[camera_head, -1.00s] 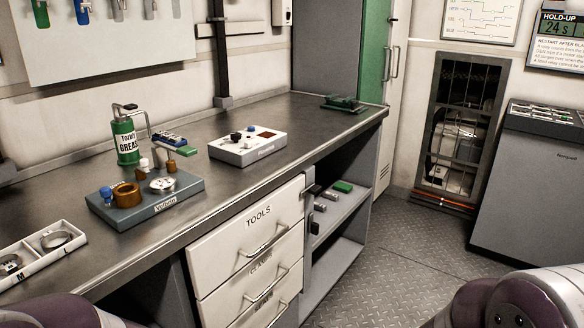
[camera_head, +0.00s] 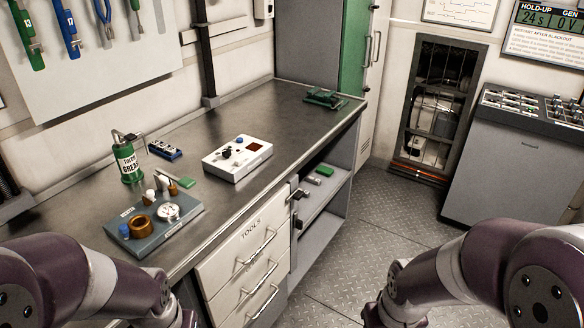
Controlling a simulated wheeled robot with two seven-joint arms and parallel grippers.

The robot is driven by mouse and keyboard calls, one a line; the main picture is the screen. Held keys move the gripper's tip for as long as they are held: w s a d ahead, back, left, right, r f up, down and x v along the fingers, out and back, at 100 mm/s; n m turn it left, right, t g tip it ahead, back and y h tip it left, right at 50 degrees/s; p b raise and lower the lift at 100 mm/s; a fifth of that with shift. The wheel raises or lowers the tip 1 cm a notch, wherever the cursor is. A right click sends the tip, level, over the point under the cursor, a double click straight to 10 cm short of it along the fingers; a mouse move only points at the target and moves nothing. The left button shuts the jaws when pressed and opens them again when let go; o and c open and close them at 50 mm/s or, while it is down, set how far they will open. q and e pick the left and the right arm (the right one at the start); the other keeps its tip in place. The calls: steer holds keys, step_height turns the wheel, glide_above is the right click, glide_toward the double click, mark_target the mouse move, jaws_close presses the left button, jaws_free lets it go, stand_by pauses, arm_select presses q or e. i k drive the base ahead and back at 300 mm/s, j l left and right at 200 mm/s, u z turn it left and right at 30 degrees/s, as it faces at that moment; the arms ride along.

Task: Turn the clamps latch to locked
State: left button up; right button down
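A white drawer unit (camera_head: 222,266) stands under the workbench, with the top drawer labelled TOOLS (camera_head: 250,229). The labels of the drawers below are too small or too covered to read. A small dark latch-like fitting (camera_head: 298,194) sits at the upper right edge of the drawer unit, beside the open shelf. I cannot tell which drawer it belongs to or which way it is set. My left arm comes in at the lower left and my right arm at the lower right. Neither gripper shows, and no contact with the drawers is visible.
The workbench (camera_head: 270,112) carries a grey tray block (camera_head: 155,246), a green grease can (camera_head: 127,160), a white control box (camera_head: 237,170) and a green device (camera_head: 325,98). A grey cabinet (camera_head: 510,165) stands at the right. The floor (camera_head: 385,225) between is clear.

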mark_target(297, 224)
steer(key=i+l, duration=0.25)
steer(key=l, duration=0.15)
steer(key=i+l, duration=0.2)
steer(key=l, duration=0.15)
steer(key=i+l, duration=0.25)
steer(key=l, duration=0.15)
steer(key=i+l, duration=0.2)
steer(key=l, duration=0.15)
steer(key=i+u, duration=0.05)
